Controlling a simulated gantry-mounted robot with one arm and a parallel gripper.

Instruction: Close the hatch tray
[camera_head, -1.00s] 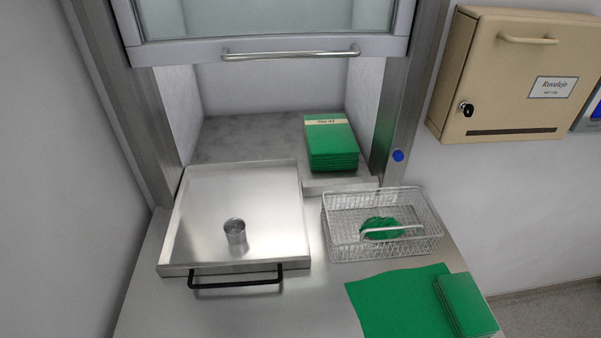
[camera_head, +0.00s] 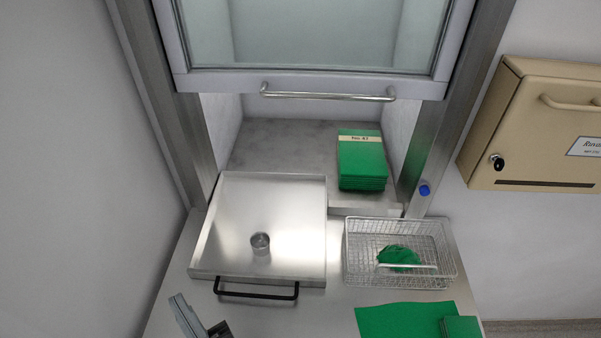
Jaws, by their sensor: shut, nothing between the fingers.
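The hatch tray (camera_head: 225,240) is a shallow steel tray with a black bar handle (camera_head: 256,293) on its front edge. It is pulled out from the hatch opening over the steel counter. A small metal cup (camera_head: 260,243) stands upright in it. My gripper (camera_head: 201,316) shows at the bottom edge, left of and in front of the tray handle. It is shut and empty, and apart from the handle. The rest of my arm is out of frame.
The glass hatch door with its bar handle (camera_head: 328,96) is raised. A stack of green packs (camera_head: 362,162) stands inside at right. A wire basket (camera_head: 402,278) with a green item sits right of the tray. Green cloth (camera_head: 400,320) lies in front. Walls flank the counter.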

